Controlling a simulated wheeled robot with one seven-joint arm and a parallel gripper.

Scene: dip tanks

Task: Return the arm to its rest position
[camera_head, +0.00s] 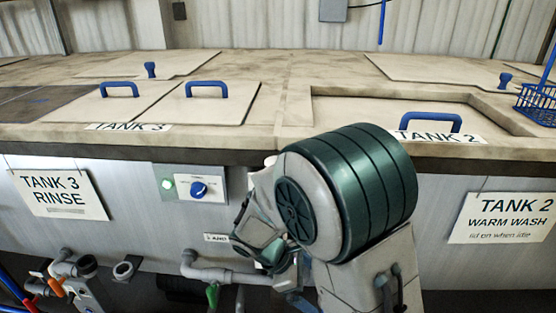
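My arm (345,195) is folded in front of the tank bench, right of centre, with a large dark green ribbed joint uppermost. A smaller grey and dark part of my arm hangs to the left of that joint, below the bench's front edge. I cannot make out any fingertips, so the gripper's opening and anything in it are not shown. No part of the arm is seen touching the bench, though the big joint overlaps its front edge in the picture.
The bench holds Tank 3 lids (195,104) and a recessed Tank 2 lid (385,113), with blue handles. A blue wire basket (540,103) stands at the right. Below are a control box (190,188), Tank 3 sign (60,195), Tank 2 sign (500,218) and pipes (205,272).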

